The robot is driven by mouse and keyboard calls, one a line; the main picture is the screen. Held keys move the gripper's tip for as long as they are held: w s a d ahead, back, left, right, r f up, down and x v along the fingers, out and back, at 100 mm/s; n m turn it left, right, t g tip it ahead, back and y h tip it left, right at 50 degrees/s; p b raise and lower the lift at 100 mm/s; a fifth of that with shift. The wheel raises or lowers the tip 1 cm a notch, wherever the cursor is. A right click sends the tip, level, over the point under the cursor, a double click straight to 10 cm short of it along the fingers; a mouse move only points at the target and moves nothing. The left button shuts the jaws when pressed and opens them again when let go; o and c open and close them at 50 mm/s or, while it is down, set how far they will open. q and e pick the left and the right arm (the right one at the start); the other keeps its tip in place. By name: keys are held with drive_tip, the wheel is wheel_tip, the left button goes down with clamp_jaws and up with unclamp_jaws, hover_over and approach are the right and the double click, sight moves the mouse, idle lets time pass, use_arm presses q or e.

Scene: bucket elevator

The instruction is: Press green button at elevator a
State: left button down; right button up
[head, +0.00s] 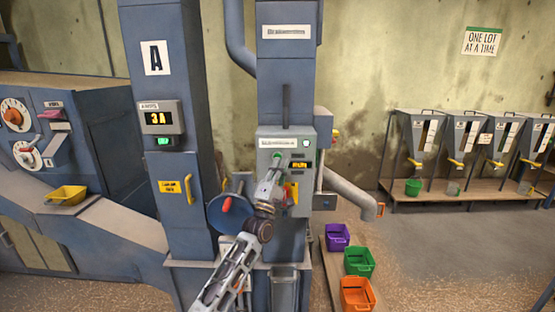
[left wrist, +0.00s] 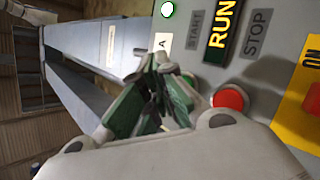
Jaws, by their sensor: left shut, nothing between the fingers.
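The grey control panel (head: 267,142) is on the middle blue column. The left wrist view shows its START and STOP labels, a lit RUN display (left wrist: 222,28) and an "A" label (left wrist: 163,41). The green button (left wrist: 189,77) is mostly hidden behind my fingertips, under the START label. The red button (left wrist: 230,99) is beside it, under STOP. My left gripper (head: 281,160) is shut and empty, its fingertips at the green button; it also shows in the left wrist view (left wrist: 165,88). I cannot tell whether they touch. My right gripper is not in view.
A blue column with an "A" sign (head: 154,57) and a lit display (head: 158,118) stands left. Purple (head: 337,236), green (head: 358,262) and orange (head: 357,293) bins stand lower right. A grey spout (head: 352,192) sticks out right of the panel. The floor further right is clear.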

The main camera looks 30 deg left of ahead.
use_arm(q)
drive_tip(key=s+d, duration=0.1)
drive_tip(key=s, duration=0.1)
drive_tip(key=s+d+p, duration=0.1)
drive_tip(key=s, duration=0.1)
drive_tip(key=shift+d, duration=0.2)
idle(0.3)
idle(0.8)
